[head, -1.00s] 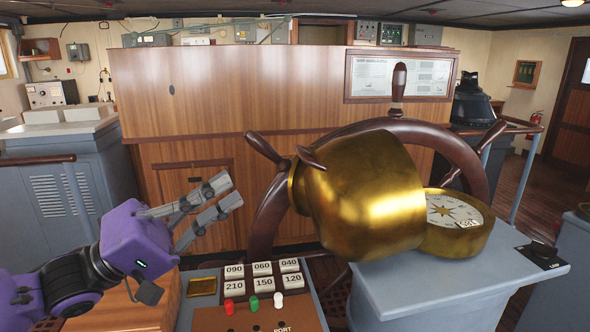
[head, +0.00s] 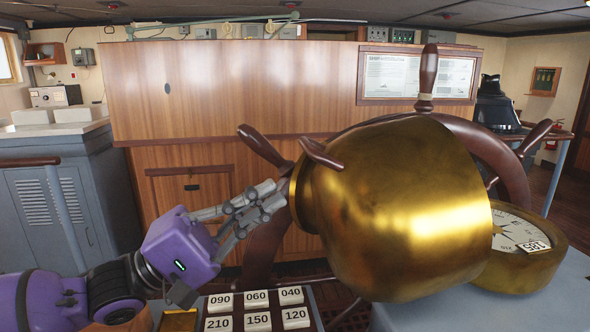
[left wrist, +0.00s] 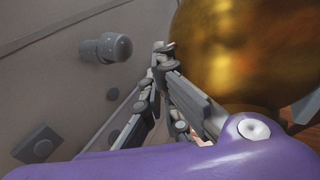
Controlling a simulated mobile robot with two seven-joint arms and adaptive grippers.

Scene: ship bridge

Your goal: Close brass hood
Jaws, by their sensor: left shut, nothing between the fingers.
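The brass hood (head: 400,210) is a large shiny gold dome, tipped over to the left and open, off the compass. The compass (head: 520,235) has a white dial in a brass bowl and sits to the right of the hood, partly hidden by it. My left gripper (head: 278,194) is shut and empty, with its fingertips right at the hood's left end; I cannot tell if they touch. In the left wrist view the fingers (left wrist: 163,55) are together beside the hood (left wrist: 240,45). My right gripper is out of view.
The wooden ship's wheel (head: 462,135) stands behind the hood, with spokes close to it. A panel of numbered white blocks (head: 258,312) lies below my left gripper. The grey pedestal (head: 420,318) bears the compass. A grey console (head: 60,215) stands at left.

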